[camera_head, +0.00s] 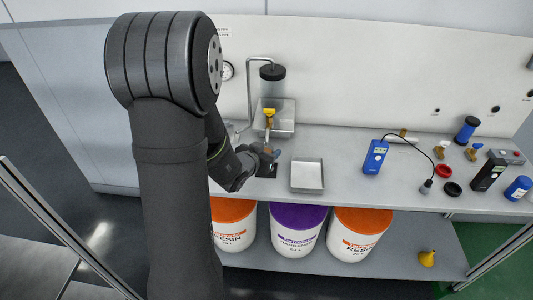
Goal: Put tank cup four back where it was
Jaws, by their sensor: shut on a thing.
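My gripper (268,152) is over the left part of the bench, just in front of the tank station. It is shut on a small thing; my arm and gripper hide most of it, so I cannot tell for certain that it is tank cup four. The tank (272,87) is a dark-topped cylinder on a stand. A yellow valve or handle (269,112) shows below it, over a shallow metal tray (284,128). A small black patch (267,171) lies on the bench below my gripper. No other cup is clearly visible.
A square metal tray (307,175) lies right of my gripper. A blue meter (375,157) has a cable to a probe (427,186). Several bottles, rings and a black device (488,171) stand at right. Drums (298,230) and a yellow funnel (427,258) are below.

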